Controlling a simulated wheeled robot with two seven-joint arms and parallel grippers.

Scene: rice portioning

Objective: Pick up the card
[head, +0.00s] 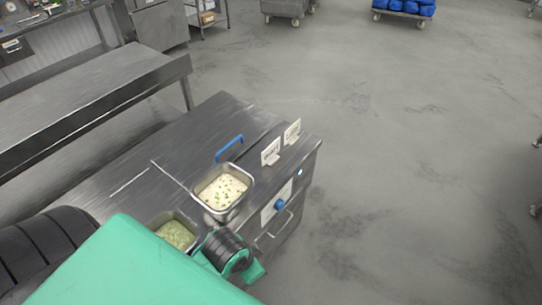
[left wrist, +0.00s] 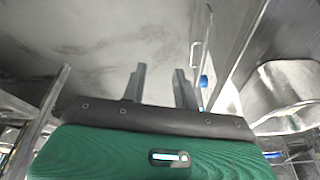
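Two small white cards stand upright near the right edge of the steel counter (head: 130,165) in the head view: a nearer card (head: 270,152) and a farther card (head: 292,132). I cannot tell which one the task means. I cannot make out either card in the left wrist view. My left gripper (left wrist: 160,78) shows in the left wrist view with its two fingers apart and nothing between them, over grey floor beside the counter's front. In the head view my left arm hides its fingers. My right gripper is not in view.
A steel pan of rice (head: 198,202) and a pan of green food (head: 189,219) sit in the counter. A blue handle (head: 229,148) lies behind the rice pan. A blue knob (head: 280,205) is on the counter's front. Open floor (head: 400,190) lies to the right.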

